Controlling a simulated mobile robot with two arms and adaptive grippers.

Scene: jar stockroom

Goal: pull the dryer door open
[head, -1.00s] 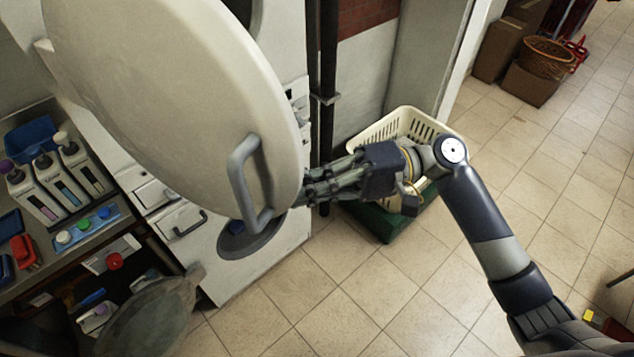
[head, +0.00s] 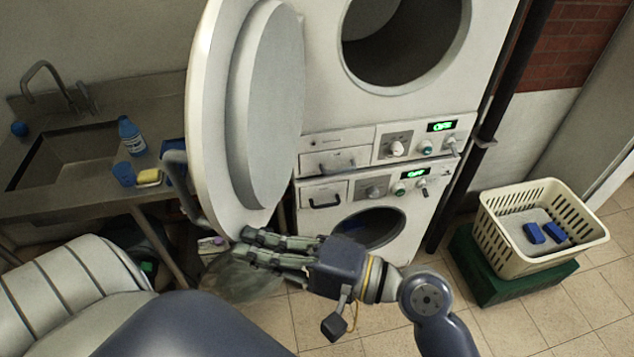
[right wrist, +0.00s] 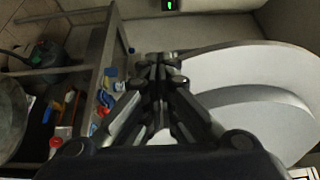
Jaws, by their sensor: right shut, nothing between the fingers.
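The dryer (head: 322,95) is the upper white machine in the head view, with its dark round drum opening uncovered. Its round white door (head: 268,105) stands swung wide to the left, inner face showing. The grey door handle (head: 182,190) shows on the door's far left side, partly hidden by the door edge. My right gripper (head: 245,243) is shut and empty at the door's lower edge; I cannot tell whether it touches. In the right wrist view the shut fingers (right wrist: 158,68) lie beside the door (right wrist: 255,85). My left gripper is out of view.
A second machine (head: 325,222) stands below the dryer. A metal sink counter (head: 60,205) with a blue bottle (head: 130,136) is at the left. A cream basket (head: 520,262) on a green crate (head: 490,285) stands on the floor at the right.

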